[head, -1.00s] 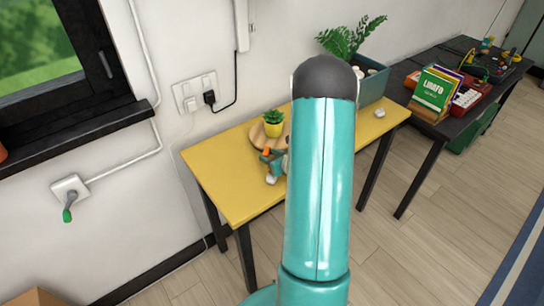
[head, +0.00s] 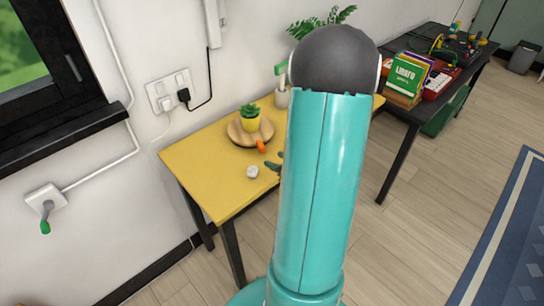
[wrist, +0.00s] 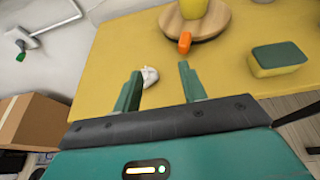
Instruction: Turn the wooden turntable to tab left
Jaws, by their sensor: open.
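The round wooden turntable (head: 236,136) lies on the yellow table with a yellow plant pot (head: 251,124) on it. Its orange tab (head: 261,146) points toward the front right in the head view. In the wrist view the turntable (wrist: 172,27) is at the top, with the tab (wrist: 185,42) at its near edge. My gripper (wrist: 160,68) is open, its two green fingers spread with nothing held between them. The tab lies beyond the fingertips, roughly in line with the right finger and apart from it. In the head view my arm hides most of the gripper.
A small white lump (wrist: 150,75) lies on the yellow table (head: 205,170) close to the left finger. A yellow and green sponge (wrist: 278,62) lies to the right. A dark table (head: 440,85) stands further right.

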